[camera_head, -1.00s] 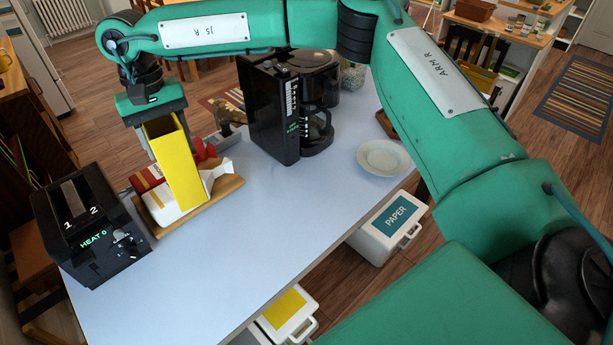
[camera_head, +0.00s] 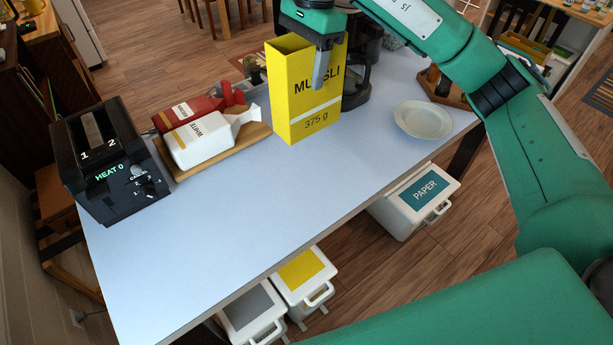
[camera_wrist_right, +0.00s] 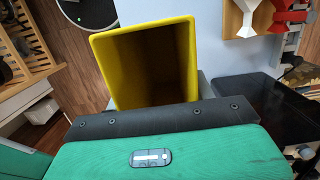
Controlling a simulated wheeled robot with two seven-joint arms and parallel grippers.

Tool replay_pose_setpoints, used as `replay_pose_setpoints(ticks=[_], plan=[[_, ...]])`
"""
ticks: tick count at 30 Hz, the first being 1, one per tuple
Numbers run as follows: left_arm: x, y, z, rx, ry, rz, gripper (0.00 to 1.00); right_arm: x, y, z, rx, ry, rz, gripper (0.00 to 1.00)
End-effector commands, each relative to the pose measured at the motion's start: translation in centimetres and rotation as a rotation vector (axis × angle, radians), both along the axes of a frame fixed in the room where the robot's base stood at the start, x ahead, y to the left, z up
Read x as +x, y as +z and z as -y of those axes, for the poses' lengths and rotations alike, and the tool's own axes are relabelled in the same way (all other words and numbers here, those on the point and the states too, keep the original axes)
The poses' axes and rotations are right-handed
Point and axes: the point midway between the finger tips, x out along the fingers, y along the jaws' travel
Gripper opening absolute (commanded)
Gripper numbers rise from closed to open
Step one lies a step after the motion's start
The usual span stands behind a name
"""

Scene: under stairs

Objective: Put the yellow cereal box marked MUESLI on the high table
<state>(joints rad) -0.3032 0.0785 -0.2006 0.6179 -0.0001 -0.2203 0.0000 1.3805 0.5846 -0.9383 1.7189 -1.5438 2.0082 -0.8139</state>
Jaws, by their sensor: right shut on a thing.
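The yellow cereal box (camera_head: 303,92) marked MUESLI is upright at the far side of the pale table (camera_head: 240,215) in the head view. My right gripper (camera_head: 321,70) is shut on the box's upper part, with one finger across its front face. Whether the box's base touches the table or hangs just above it, I cannot tell. In the right wrist view the open top of the box (camera_wrist_right: 150,65) shows, dark and empty-looking inside, in front of the gripper. My left gripper is not in view.
A black toaster (camera_head: 110,165) stands at the left. Red and white bags (camera_head: 203,138) lie on a wooden board. A black coffee maker (camera_head: 362,75) is partly hidden behind the box, with a white plate (camera_head: 424,120) to its right. The table's front is clear.

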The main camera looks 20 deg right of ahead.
Motion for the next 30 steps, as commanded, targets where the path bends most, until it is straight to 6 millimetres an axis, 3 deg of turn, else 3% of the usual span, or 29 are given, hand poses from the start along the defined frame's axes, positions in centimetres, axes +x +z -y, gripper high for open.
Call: replay_pose_setpoints(ticks=[5,18,30], plan=[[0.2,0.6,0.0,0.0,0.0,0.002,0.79,-0.1,-2.7,0.0,0.0,-0.004,-0.007,0.32],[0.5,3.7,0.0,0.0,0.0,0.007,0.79,-0.1,-13.1,0.1,-0.001,-0.003,-0.006,0.32],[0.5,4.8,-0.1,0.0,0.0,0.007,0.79,-0.1,-17.3,0.0,-0.001,-0.002,-0.005,0.32]])
